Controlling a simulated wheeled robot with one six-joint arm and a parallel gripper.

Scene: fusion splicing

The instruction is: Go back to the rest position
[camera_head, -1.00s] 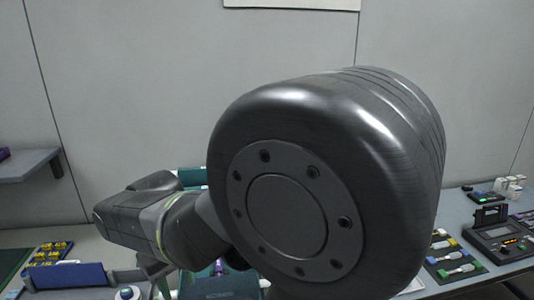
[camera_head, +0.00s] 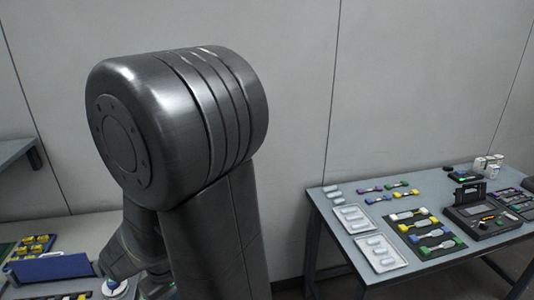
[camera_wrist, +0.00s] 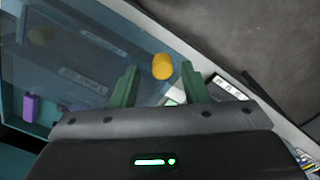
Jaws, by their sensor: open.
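My gripper (camera_wrist: 158,84) shows in the wrist view with its two green fingers spread apart and nothing between them. Beyond the fingertips is an orange-yellow rounded object (camera_wrist: 162,66), which looks apart from them. A translucent blue-grey box or cover (camera_wrist: 75,60) lies to the left of the fingers. In the head view my arm stands up large at left centre, and the gripper itself cannot be made out there.
At right, a table (camera_head: 345,240) holds white trays (camera_head: 381,254), several coloured connectors (camera_head: 429,234) and a black splicing device (camera_head: 484,217). At lower left are a blue bin (camera_head: 48,267) and yellow items (camera_head: 36,244). A grey shelf (camera_head: 15,154) is on the left wall.

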